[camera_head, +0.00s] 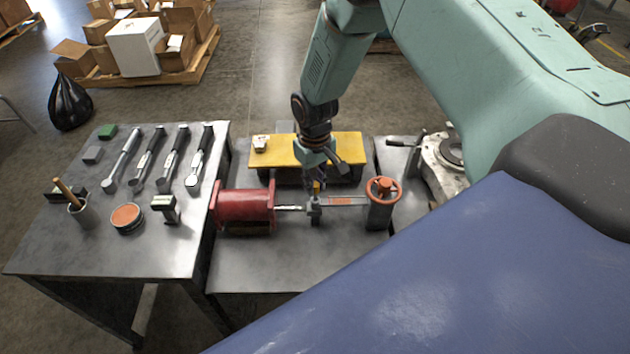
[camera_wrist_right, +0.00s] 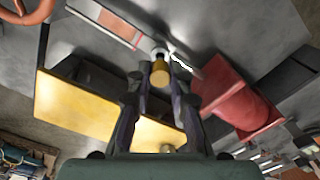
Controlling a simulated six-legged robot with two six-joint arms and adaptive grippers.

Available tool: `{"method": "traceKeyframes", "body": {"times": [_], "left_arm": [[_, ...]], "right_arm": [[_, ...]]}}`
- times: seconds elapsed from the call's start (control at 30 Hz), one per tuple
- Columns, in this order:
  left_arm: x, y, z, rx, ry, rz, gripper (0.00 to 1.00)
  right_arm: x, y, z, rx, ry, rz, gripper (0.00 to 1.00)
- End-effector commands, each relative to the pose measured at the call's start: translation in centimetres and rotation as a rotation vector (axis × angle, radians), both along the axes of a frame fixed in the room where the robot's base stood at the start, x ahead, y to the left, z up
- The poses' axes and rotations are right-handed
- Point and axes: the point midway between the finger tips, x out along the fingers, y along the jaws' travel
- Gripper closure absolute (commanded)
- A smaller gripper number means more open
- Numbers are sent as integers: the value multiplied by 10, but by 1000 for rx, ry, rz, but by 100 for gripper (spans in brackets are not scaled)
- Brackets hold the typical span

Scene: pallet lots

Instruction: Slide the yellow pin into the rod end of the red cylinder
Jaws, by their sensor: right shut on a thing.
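The red cylinder (camera_head: 243,207) lies on the metal table, its bright rod (camera_head: 290,208) pointing right to a grey rod end (camera_head: 315,210). My right gripper (camera_head: 316,182) points down just above the rod end. It is shut on the yellow pin (camera_head: 317,187), of which only a small part shows in the head view. In the right wrist view the yellow pin (camera_wrist_right: 160,74) sits between the fingertips, in line with the rod end (camera_wrist_right: 158,51). I cannot tell whether its lower end is inside the bore. The red cylinder (camera_wrist_right: 240,100) lies to the right there. My left gripper is not in view.
A yellow platform (camera_head: 345,148) stands close behind the rod. A post with an orange handwheel (camera_head: 383,190) stands right of the rod end. The left table (camera_head: 75,245) holds several tools, a cup and a round tin. The front of the cylinder's table is clear.

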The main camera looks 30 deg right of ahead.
Motion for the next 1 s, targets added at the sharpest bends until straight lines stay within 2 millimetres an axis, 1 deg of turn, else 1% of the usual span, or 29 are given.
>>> {"method": "traceKeyframes", "body": {"times": [1.0], "left_arm": [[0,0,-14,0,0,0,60]], "right_arm": [[0,0,-23,0,0,1,100]]}}
